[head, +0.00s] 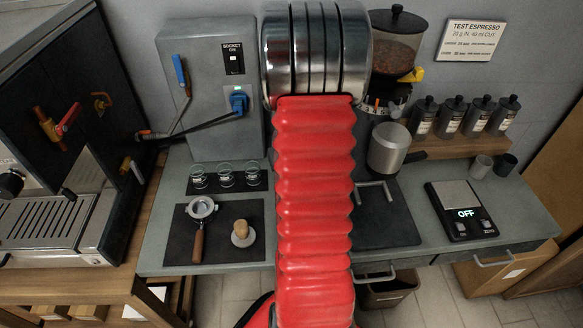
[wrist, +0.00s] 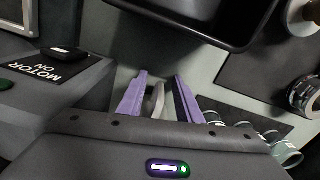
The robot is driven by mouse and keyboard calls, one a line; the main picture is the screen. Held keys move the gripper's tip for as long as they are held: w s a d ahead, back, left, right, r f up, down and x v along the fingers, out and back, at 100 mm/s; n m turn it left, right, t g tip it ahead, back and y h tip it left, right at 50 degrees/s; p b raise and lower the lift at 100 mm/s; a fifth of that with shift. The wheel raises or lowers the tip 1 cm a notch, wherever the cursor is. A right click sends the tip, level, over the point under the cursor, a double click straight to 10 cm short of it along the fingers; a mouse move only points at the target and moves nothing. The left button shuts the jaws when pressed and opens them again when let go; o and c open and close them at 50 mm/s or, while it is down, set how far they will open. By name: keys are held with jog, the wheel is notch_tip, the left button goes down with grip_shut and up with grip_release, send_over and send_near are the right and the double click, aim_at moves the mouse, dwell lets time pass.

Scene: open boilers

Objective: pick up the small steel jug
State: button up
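My gripper (wrist: 160,88) has two purple fingers, which are spread apart in the wrist view. A narrow pale grey piece (wrist: 158,100) stands between them, with a gap visible beside it. It may be the handle or edge of the small steel jug, but I cannot tell; the wrist housing hides what lies below it. In the head view my red arm covers the middle of the counter and hides my gripper. No jug can be made out for certain there. A steel cylinder (head: 388,150) shows at the grinder, right of my arm.
A black tray-like box (wrist: 200,18) is close to my fingers. The grinder's "MOTOR ON" panel (wrist: 62,72) is at left. Small glasses (head: 226,175), a portafilter (head: 201,210) and a tamper (head: 242,234) are left of my arm; a scale (head: 461,211) is right.

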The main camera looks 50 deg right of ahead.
jog(key=shift+c, duration=0.3)
grip_shut()
dwell(0.3)
